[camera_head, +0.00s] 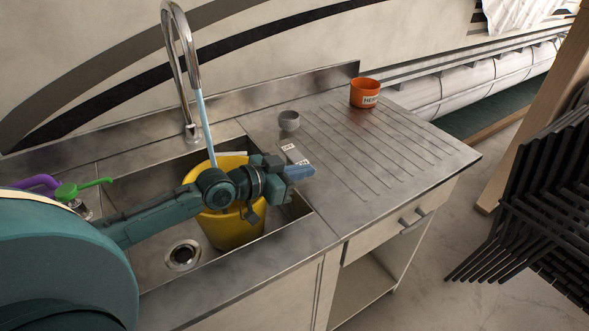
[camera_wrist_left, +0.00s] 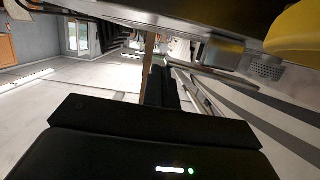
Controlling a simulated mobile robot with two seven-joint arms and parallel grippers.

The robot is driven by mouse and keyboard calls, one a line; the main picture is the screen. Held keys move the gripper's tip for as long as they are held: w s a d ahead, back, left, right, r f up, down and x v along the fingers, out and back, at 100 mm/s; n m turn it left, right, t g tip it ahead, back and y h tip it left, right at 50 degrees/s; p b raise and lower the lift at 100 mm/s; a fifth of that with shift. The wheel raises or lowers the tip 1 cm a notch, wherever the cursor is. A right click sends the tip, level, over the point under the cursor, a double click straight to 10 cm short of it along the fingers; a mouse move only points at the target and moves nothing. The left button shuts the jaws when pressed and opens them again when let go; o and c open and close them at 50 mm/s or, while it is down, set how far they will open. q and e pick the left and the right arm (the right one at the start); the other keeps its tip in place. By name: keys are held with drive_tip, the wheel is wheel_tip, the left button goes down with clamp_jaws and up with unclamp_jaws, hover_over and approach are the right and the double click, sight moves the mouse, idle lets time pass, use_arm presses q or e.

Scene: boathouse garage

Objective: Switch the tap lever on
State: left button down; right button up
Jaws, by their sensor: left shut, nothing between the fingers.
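A chrome gooseneck tap (camera_head: 172,70) stands at the back of the steel sink. A pale blue stream (camera_head: 206,130) runs from its spout down towards a yellow bucket (camera_head: 228,228) in the basin. A green lever (camera_head: 84,188) and a purple lever (camera_head: 36,182) stick up at the sink's left end, partly hidden by my arm; I cannot tell their exact positions. My left gripper (camera_head: 298,167) is over the bucket's right side, shut and empty, well to the right of the levers. In the left wrist view its fingers (camera_wrist_left: 160,88) are together. My right gripper is not in view.
An orange cup (camera_head: 364,93) and a small grey cup (camera_head: 289,121) stand on the ribbed drainboard (camera_head: 375,150). The yellow bucket also shows in the left wrist view (camera_wrist_left: 296,32). Black stacked chairs (camera_head: 545,200) stand on the right. The drainboard's front is clear.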

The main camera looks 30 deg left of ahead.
use_arm(q)
drive_tip(key=shift+w+f, duration=0.2)
drive_tip(key=shift+w, duration=0.15)
drive_tip(key=shift+r+p, duration=0.7)
drive_tip(key=shift+p, duration=0.05)
drive_tip(key=r+p, duration=0.1)
drive_tip(key=p, duration=0.1)
drive_tip(key=r, duration=0.1)
drive_tip(key=shift+d+r+p, duration=0.25)
drive_tip(key=shift+r+p, duration=0.1)
drive_tip(key=shift+p, duration=0.05)
drive_tip(key=shift+s+a, duration=0.15)
drive_tip(key=shift+s, duration=0.4)
drive_tip(key=v, duration=0.9)
drive_tip(key=shift+s, duration=0.15)
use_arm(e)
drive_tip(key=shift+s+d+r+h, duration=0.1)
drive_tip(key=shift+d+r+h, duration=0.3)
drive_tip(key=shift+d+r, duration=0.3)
use_arm(q)
drive_tip(key=shift+f, duration=0.1)
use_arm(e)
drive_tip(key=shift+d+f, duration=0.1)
